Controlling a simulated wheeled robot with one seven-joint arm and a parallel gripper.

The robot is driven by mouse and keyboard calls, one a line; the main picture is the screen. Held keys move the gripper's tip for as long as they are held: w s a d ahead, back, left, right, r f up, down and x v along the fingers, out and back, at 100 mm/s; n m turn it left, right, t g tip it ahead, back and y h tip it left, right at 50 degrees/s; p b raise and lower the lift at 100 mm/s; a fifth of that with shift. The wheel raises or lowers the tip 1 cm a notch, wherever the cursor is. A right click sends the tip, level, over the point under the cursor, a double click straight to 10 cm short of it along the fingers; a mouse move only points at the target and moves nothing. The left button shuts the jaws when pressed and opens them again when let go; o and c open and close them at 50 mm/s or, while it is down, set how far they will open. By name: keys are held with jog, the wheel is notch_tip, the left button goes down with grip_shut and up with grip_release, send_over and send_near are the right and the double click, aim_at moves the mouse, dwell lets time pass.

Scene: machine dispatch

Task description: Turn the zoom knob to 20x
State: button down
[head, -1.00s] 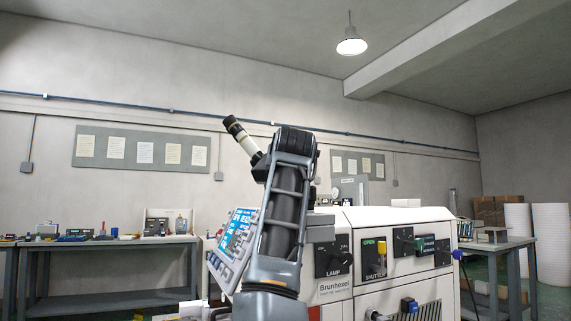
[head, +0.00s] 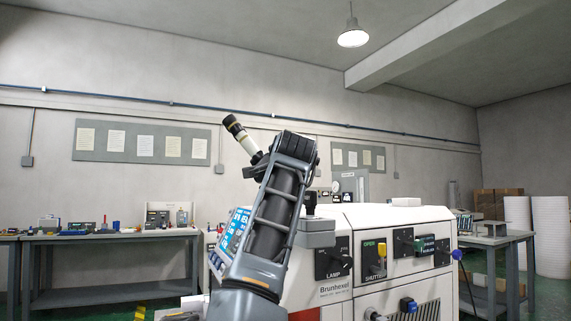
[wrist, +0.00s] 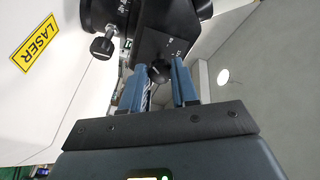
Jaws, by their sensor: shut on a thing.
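In the wrist view a dark knob (wrist: 159,72) sits on a black housing (wrist: 168,38) with small white markings, too small to read. My gripper (wrist: 160,85) has its two blue-grey fingers on either side of this knob and is shut on it. I cannot read which mark the knob points at. In the head view my gripper and this knob are hidden behind my own arm. A black-and-white tube (head: 241,136) rises at an angle behind the arm.
A second black knob (wrist: 103,47) sits left of the fingers, near a yellow LASER label (wrist: 35,46). A workbench (head: 110,239) stands at left.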

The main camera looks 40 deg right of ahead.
jog(key=shift+m+p, duration=0.7)
jog(key=shift+m, duration=3.1)
jog(key=c, duration=0.8)
grip_release()
jog(key=shift+c, duration=0.2)
jog(key=b+v, duration=0.2)
jog(key=v, duration=0.5)
jog(key=shift+s+a, duration=0.25)
jog(key=shift+s, duration=0.05)
